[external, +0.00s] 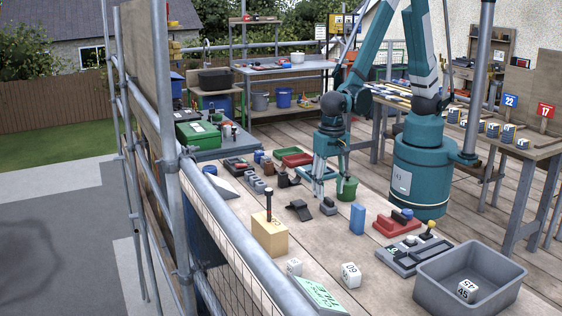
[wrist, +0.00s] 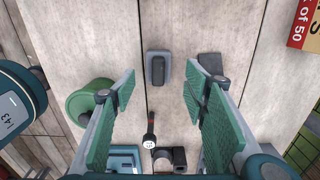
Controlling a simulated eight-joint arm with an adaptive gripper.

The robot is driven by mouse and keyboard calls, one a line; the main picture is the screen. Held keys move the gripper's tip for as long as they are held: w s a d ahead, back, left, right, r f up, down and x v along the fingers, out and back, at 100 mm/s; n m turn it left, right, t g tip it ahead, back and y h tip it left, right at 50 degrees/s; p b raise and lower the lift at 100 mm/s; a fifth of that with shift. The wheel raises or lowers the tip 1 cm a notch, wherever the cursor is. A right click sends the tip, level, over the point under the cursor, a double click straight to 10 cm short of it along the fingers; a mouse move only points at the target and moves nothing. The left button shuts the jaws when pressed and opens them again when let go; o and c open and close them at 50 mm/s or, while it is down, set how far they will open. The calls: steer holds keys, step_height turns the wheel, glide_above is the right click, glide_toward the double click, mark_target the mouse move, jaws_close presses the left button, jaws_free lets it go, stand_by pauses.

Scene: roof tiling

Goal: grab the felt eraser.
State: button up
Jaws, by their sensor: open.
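The felt eraser appears to be the small grey block with a dark raised grip (external: 328,206), lying on the wooden deck. In the wrist view the eraser (wrist: 158,68) lies just beyond the fingertips, centred between the two green-padded fingers. My gripper (external: 320,188) points down and is open. In the wrist view my gripper (wrist: 161,88) has nothing between its fingers. The eraser looks clear of both fingers; the exact height above the deck is hard to tell.
A green pot (external: 347,188) stands close by, left of the fingers in the wrist view. A dark angled piece (external: 299,209) lies on the other side, partly behind a finger. A blue block (external: 357,219), tan box (external: 270,236) and grey bin (external: 430,285) stand further out.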

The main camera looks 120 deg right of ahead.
mark_target(329, 199)
steer(key=shift+f, duration=0.45)
steer(key=shift+f, duration=0.1)
steer(key=shift+s+f+b, duration=0.15)
steer(key=shift+f+b, duration=0.2)
steer(key=shift+f, duration=2.15)
steer(key=c, duration=1)
